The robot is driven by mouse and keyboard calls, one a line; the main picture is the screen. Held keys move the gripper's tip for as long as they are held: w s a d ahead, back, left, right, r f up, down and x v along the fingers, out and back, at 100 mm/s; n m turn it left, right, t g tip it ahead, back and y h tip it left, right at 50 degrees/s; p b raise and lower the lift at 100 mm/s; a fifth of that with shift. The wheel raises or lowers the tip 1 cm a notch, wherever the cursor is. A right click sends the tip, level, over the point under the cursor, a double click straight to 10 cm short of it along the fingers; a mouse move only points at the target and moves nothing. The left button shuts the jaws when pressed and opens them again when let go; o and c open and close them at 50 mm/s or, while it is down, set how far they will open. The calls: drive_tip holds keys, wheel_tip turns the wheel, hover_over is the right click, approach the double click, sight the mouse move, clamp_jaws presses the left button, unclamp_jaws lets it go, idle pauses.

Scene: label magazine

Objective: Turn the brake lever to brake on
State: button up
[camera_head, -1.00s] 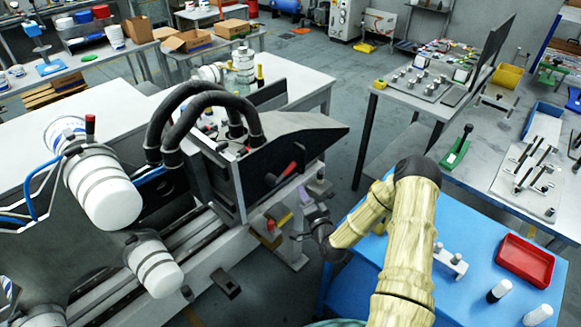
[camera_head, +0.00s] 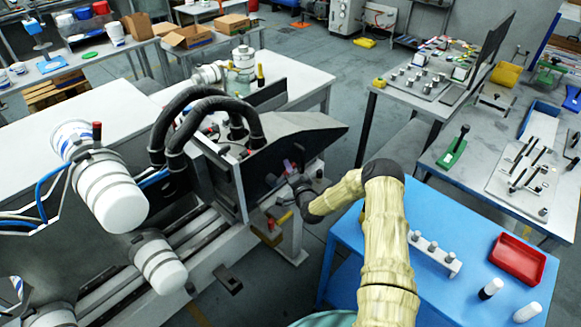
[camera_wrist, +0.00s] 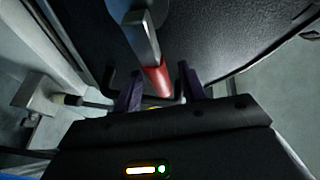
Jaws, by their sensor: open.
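The brake lever (camera_wrist: 144,42) shows in the wrist view as a grey metal arm ending in a red grip (camera_wrist: 157,80), in front of a dark panel. My gripper (camera_wrist: 160,73) is open, with one purple finger on each side of the red grip's lower end. A gap shows on both sides, and I cannot tell how deep the grip sits between the fingers. In the head view my gripper (camera_head: 290,168) is at the dark side panel of the machine (camera_head: 268,160), and the lever is largely hidden there.
A blue table (camera_head: 450,290) stands right of my arm, with a red tray (camera_head: 517,260), a peg rack (camera_head: 434,252) and two white cylinders. A black bent rod (camera_wrist: 95,103) lies close to my left finger.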

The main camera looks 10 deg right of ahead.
drive_tip(key=shift+w, duration=0.4)
drive_tip(key=shift+c, duration=0.3)
clamp_jaws()
